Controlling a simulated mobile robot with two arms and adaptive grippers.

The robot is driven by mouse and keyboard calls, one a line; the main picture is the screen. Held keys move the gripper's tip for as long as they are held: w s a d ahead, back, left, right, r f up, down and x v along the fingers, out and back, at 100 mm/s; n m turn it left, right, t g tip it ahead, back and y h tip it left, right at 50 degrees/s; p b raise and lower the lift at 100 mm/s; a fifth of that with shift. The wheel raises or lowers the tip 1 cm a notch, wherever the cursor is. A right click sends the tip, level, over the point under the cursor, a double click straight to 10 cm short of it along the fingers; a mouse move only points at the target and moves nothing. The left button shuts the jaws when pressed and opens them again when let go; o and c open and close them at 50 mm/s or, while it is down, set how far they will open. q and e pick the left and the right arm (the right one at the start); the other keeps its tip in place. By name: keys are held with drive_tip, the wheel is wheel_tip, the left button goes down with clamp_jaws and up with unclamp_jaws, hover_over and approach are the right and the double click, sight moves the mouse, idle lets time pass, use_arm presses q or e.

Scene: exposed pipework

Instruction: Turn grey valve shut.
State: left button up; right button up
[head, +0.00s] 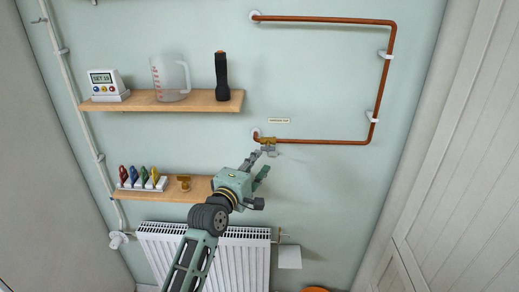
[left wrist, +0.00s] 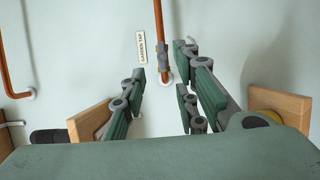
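The grey valve (head: 269,151) sits on the lower copper pipe near its left end, where the pipe meets the wall. Its body looks brass, with a grey handle. In the left wrist view the valve (left wrist: 163,58) is on the pipe, seen beyond the gap between my fingers. My left gripper (head: 257,168) is open and empty, just below the valve in the head view. In the left wrist view its spread fingers (left wrist: 163,90) flank the pipe's end. I cannot tell whether a finger touches the valve. My right gripper is not in view.
A garden tap label (head: 278,121) is above the valve. The upper shelf (head: 165,101) holds a jug, a black torch and a white device. The lower shelf (head: 193,189) holds several coloured tags and a brass fitting. A radiator (head: 235,258) is below. Wall right of the gripper is clear.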

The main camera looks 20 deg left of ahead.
sight(267, 150)
use_arm(q)
drive_tip(key=w+p, duration=0.1)
drive_tip(key=w, duration=0.4)
drive_tip(key=shift+d, duration=0.2)
drive_tip(key=shift+w+d+p, duration=0.15)
drive_tip(key=shift+w+p, duration=0.3)
drive_tip(key=shift+w, duration=0.35)
drive_tip(key=shift+w+f, duration=0.2)
drive_tip(key=shift+w, duration=0.35)
drive_tip(key=shift+s, duration=0.1)
drive_tip(key=shift+c, duration=0.3)
clamp_jaws()
